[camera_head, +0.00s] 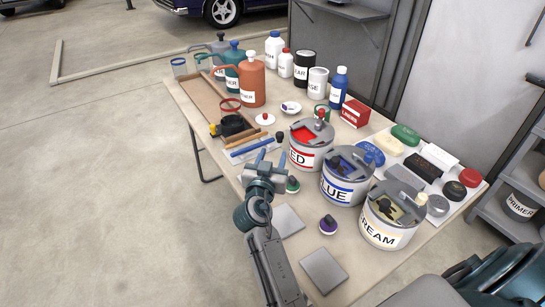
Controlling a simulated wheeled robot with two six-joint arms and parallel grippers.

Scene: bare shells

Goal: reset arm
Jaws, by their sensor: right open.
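My right gripper (271,160) is over the left edge of the table (345,262), just left of the paint cans. It is open, with nothing seen between its fingers. Its arm comes up from the bottom of the view. My left gripper is not in view.
Cans marked RED (303,160), BLUE (340,192) and CREAM (384,238) stand right of the gripper. Two grey pads (324,270) lie in front. Bottles (252,84) and a wooden tray (206,103) are behind. A shelf (500,215) stands right. The left floor is clear.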

